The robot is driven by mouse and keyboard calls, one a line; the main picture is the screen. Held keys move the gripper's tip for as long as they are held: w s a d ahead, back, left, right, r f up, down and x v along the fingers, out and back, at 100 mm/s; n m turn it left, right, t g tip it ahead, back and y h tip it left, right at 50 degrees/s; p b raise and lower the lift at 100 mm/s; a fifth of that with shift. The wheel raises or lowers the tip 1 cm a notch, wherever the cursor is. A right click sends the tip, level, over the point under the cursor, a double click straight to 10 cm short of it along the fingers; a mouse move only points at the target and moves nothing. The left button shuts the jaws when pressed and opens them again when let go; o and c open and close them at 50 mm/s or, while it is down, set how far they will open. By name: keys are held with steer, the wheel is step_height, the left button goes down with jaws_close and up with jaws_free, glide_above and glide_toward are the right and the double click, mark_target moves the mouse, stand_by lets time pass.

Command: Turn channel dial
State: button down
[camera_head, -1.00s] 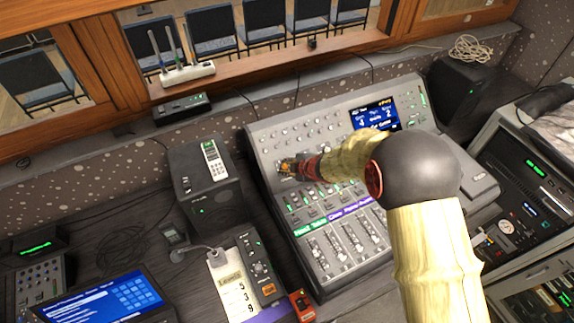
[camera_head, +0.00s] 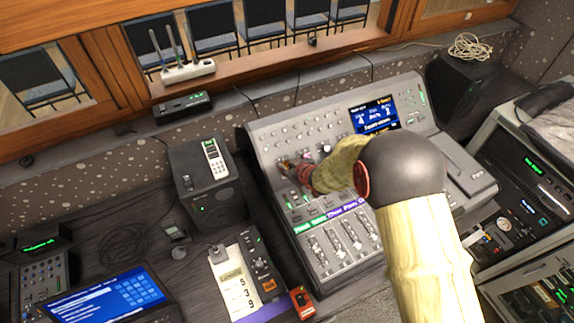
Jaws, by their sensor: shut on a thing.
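The grey mixing console (camera_head: 297,252) stands in the middle of the desk, with rows of small dials (camera_head: 310,127) on its sloped upper panel and faders below. My gripper (camera_head: 285,168) is at the left side of that panel, down among the dials. It is shut on a dial there. The dial itself is hidden by the fingers, and its pointer cannot be seen. The console's blue screen (camera_head: 376,115) is lit and shows text and numbers too small to read surely.
A black speaker (camera_head: 205,185) stands close left of the console, and another (camera_head: 463,92) behind it at the right. A small control box (camera_head: 262,270) and a red device (camera_head: 302,302) lie by its front left corner. A rack (camera_head: 530,180) stands at the right.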

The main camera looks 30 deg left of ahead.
steer(key=m, duration=0.4)
steer(key=shift+s, duration=0.1)
steer(key=m, duration=0.3)
steer(key=shift+a+m+t+h, duration=0.1)
steer(key=shift+m+t+h, duration=0.3)
steer(key=m+b, duration=0.1)
steer(key=m, duration=0.3)
steer(key=shift+m+h, duration=0.3)
steer(key=shift+a+m+h+b, duration=0.1)
steer(key=shift+m+h+b, duration=0.2)
steer(key=shift+m+b, duration=0.9)
steer(key=shift+m+p, duration=0.35)
steer(key=shift+m, duration=0.25)
steer(key=c, duration=1.7)
jaws_free()
steer(key=shift+o, duration=0.2)
steer(key=shift+r, duration=0.15)
